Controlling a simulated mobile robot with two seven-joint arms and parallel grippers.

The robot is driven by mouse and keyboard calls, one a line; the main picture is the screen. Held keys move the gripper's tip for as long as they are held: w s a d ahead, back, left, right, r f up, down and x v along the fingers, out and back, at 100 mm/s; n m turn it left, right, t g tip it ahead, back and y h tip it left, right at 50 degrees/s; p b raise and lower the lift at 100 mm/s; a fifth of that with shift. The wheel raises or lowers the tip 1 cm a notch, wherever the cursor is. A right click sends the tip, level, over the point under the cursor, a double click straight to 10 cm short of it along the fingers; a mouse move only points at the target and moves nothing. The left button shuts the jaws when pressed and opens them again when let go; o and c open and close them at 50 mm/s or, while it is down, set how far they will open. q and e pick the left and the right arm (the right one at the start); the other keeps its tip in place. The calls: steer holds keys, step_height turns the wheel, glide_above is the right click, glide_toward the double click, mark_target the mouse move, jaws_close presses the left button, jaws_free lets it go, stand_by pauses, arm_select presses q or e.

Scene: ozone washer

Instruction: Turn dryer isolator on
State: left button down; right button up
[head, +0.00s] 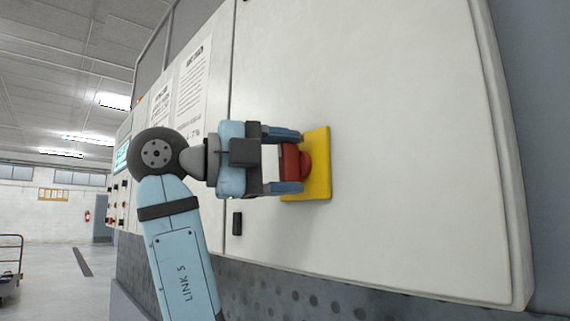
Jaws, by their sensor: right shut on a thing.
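The dryer isolator is a red rotary handle (293,162) on a yellow square plate (319,165), fixed to a light grey cabinet door (400,130). My right gripper (287,161) comes in from the left of the plate. Its two blue fingers sit above and below the red handle and are shut on it. The fingers cover part of the handle and the plate's left side. My left gripper is not in view.
A small black latch (237,223) is on the door's left edge, below my gripper. Printed sheets (193,85) and a control panel (120,185) lie further left. A cart (10,265) stands on open floor at far left.

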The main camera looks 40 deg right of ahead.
steer(key=shift+m, duration=0.5)
steer(key=o, duration=0.9)
arm_select(q)
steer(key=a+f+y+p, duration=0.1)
steer(key=p, duration=0.2)
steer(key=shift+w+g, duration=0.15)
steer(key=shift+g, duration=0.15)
arm_select(e)
steer(key=v, duration=1.3)
steer(key=shift+w+a+r, duration=0.15)
steer(key=shift+a+r, duration=0.05)
steer(key=shift+a, duration=0.15)
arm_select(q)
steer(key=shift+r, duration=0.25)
